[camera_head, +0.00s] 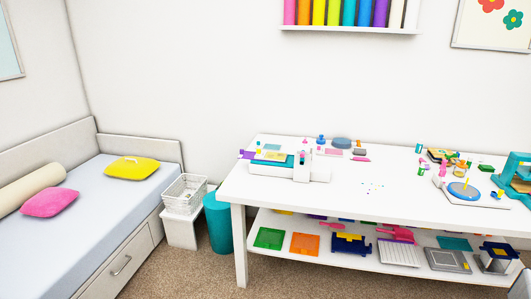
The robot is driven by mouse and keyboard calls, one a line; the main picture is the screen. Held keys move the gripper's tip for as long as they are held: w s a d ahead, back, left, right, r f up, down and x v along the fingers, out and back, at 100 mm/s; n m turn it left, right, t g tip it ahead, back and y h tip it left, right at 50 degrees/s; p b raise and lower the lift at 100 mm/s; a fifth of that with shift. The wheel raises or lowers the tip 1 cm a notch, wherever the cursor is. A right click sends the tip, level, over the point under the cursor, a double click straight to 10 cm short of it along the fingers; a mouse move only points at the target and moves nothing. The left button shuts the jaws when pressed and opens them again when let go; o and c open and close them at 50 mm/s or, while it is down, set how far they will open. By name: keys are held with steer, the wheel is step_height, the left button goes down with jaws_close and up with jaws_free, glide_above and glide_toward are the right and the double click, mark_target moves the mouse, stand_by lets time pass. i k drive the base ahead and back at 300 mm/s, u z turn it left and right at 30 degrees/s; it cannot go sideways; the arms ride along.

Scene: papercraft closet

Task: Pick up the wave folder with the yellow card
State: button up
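I cannot tell for sure which item is the wave folder. A white and teal device (280,168) stands at the left end of the white table, with a small yellow flat piece (275,156) on top and purple at its left end. A dark blue device (350,244) with yellow parts sits on the lower shelf. Another dark blue device (499,251) with some yellow stands at the shelf's right end. All are too small to make out a card clearly. My gripper is not in view.
The white table (350,197) has a clear middle; tools and a teal machine (517,178) crowd its right end. Green and orange squares and pink tools lie on the lower shelf. A teal bin (218,224), a white basket (185,195) and a bed (90,200) are left. Carpet (190,272) is open in front.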

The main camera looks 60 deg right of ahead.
mark_target(261, 154)
steer(key=z, duration=0.45)
steer(key=i, duration=1.45)
steer(key=u, duration=0.05)
